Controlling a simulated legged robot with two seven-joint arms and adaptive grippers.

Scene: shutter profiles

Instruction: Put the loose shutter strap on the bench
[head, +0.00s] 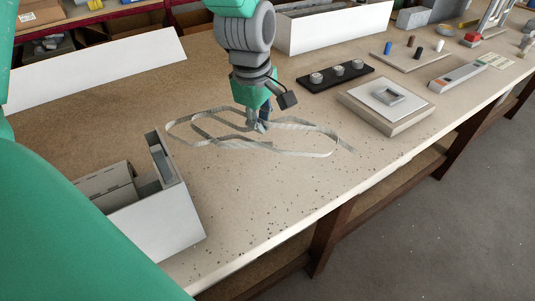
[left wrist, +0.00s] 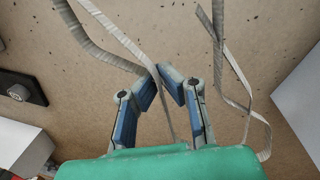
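The loose shutter strap (head: 300,153) is a long, thin grey band in wide loops around the middle of the bench (head: 240,190). My left gripper (head: 258,126) points down among the loops. In the left wrist view, the gripper's blue-padded fingertips (left wrist: 162,76) are close together, with a strand of the strap (left wrist: 122,38) running between them. More of the strap hangs or lies to the right of the fingers. I cannot tell how much of it touches the bench. My right gripper is not in view.
A white open box (head: 165,232) with grey parts stands at the near left. A black strip with knobs (head: 336,76) and a square block with a pale plate (head: 385,104) are right of the gripper. A long white box (head: 335,28) stands behind. The speckled front bench area is clear.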

